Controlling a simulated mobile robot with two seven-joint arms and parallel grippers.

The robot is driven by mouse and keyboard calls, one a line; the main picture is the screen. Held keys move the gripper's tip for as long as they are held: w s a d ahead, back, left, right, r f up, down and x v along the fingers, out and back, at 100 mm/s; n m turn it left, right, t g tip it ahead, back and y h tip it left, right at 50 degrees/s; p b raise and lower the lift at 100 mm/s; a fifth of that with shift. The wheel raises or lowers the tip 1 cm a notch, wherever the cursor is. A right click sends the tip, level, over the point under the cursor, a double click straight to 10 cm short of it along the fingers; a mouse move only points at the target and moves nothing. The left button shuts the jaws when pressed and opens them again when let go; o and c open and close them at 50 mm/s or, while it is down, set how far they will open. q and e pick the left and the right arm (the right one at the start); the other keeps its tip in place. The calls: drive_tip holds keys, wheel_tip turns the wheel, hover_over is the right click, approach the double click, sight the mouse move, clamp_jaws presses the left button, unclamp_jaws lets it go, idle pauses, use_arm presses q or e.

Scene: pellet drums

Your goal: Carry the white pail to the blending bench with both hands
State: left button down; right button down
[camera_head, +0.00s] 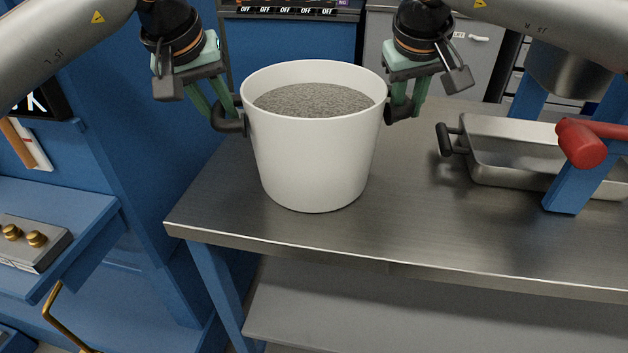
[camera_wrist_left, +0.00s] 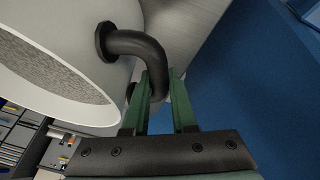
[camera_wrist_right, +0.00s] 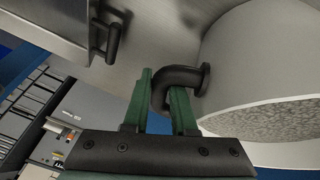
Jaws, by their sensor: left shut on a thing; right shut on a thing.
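The white pail (camera_head: 312,160) is upright at the left part of a steel-topped bench (camera_head: 420,220), filled near the rim with grey pellets (camera_head: 315,99). I cannot tell whether its base touches the bench top. My left gripper (camera_head: 226,112) is shut on the pail's left black handle (camera_wrist_left: 140,45). My right gripper (camera_head: 400,108) is shut on the right black handle (camera_wrist_right: 180,76). The wrist views show the green fingers on either side of each handle. The pail also shows in the left wrist view (camera_wrist_left: 50,50) and right wrist view (camera_wrist_right: 265,60).
A steel tray (camera_head: 500,170) with a black handle sits on the bench to the right, beside a blue frame (camera_head: 580,180) with a red handle (camera_head: 582,145). Blue machinery (camera_head: 130,140) stands left of the bench. Bench top in front of the tray is clear.

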use_arm(q)
drive_tip(key=c, duration=1.1)
unclamp_jaws()
drive_tip(key=shift+a, duration=0.15)
use_arm(e)
drive_tip(key=c, duration=1.1)
unclamp_jaws()
drive_tip(key=shift+d, duration=0.1)
use_arm(q)
drive_tip(key=o, duration=0.4)
use_arm(e)
drive_tip(key=o, duration=0.4)
